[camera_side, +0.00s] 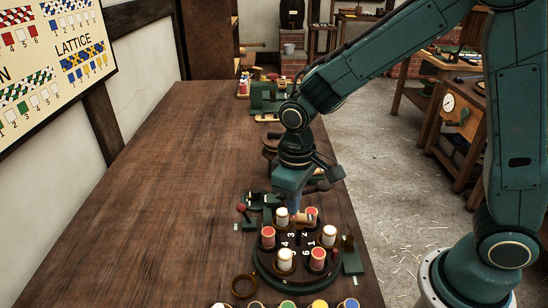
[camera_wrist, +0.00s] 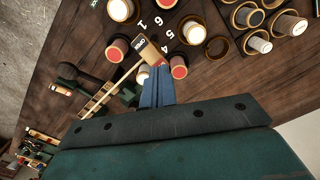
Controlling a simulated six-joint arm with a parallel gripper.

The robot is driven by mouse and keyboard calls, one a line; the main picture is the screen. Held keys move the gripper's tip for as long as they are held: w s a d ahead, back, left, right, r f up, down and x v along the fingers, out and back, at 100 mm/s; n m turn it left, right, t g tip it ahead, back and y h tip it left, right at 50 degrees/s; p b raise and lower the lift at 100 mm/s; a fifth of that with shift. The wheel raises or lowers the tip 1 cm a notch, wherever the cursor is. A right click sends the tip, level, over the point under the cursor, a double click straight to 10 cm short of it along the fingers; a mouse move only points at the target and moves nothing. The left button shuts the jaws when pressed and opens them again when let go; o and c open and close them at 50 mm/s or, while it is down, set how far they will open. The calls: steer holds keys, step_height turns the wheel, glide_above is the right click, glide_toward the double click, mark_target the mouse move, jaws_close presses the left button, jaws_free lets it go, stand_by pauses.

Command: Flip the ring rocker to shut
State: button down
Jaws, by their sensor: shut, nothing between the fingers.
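The ring rocker (camera_wrist: 146,50) looks like a pale wooden piece with a dark label reading OPEN, seen in the wrist view at the edge of the dark numbered disc. In the side view a small wooden piece (camera_side: 311,211) beside my fingers may be the same rocker. My gripper (camera_wrist: 160,70) has its blue fingers together, with nothing held. The tips are close beside the labelled end; I cannot tell whether they touch it. In the side view my gripper (camera_side: 295,214) points down at the disc's far edge and partly hides this area.
The numbered disc (camera_side: 292,241) carries several red and white bobbins around my fingers. A red-knobbed lever (camera_side: 241,208) stands left of it. An empty wooden ring (camera_side: 244,286) and several coloured spools (camera_side: 288,304) lie at the front. The bench's left side (camera_side: 170,200) is clear.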

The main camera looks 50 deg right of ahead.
steer(key=shift+f, duration=0.8)
stand_by(0.4)
steer(key=shift+r, duration=0.15)
step_height(320, 180, up, 8)
stand_by(1.2)
steer(key=s+d+r+m+t, duration=0.1)
steer(key=s+d+r, duration=0.3)
steer(key=s, duration=0.4)
steer(key=s+d+r+m+t, duration=0.2)
steer(key=s+d+r+t, duration=0.2)
steer(key=s, duration=0.4)
steer(key=shift+s+d+r+t, duration=0.3)
steer(key=shift+d+r, duration=0.4)
steer(key=shift+d, duration=0.45)
